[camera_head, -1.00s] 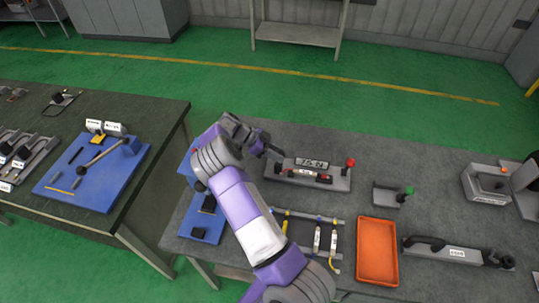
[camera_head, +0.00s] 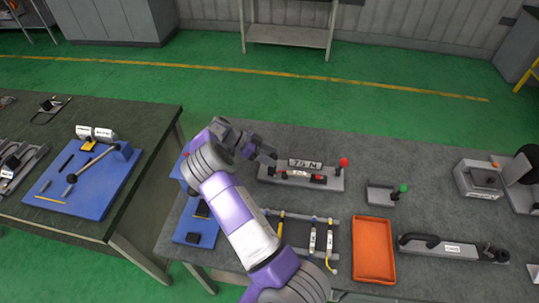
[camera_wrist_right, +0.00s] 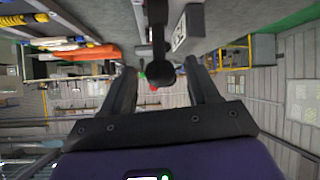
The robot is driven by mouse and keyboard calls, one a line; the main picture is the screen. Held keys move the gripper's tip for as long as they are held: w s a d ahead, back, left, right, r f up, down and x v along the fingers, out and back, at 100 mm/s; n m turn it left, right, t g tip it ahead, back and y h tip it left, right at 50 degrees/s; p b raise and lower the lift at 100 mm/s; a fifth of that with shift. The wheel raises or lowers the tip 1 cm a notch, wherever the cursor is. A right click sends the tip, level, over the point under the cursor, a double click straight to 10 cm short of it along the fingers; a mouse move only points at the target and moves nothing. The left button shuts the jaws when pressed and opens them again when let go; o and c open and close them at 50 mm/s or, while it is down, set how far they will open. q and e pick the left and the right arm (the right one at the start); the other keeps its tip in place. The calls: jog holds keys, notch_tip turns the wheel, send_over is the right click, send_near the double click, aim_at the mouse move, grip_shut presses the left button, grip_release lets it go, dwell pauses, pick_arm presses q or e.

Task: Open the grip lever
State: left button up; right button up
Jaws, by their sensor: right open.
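A grey fixture (camera_head: 300,179) with a "7.5 N" label stands on the right-hand table. A lever with a red knob (camera_head: 343,162) rises at its right end. My right gripper (camera_head: 268,155) is at the fixture's left end, pointing right along it. In the right wrist view, the open right gripper (camera_wrist_right: 163,80) has a dark lever with a round black knob (camera_wrist_right: 160,74) between its fingers. There is a visible gap on both sides of the knob. My wrist and gripper hide the lever's base in the head view. My left gripper is not in view.
A green-knobbed block (camera_head: 381,195), an orange tray (camera_head: 373,250) and a long grey tool fixture (camera_head: 455,250) lie to the right and front. A rack of cables (camera_head: 302,236) sits in front. A blue board (camera_head: 80,180) is on the left table.

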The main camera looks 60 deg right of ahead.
jog(key=shift+r, duration=0.1)
notch_tip(320, 180, up, 10)
dwell(0.4)
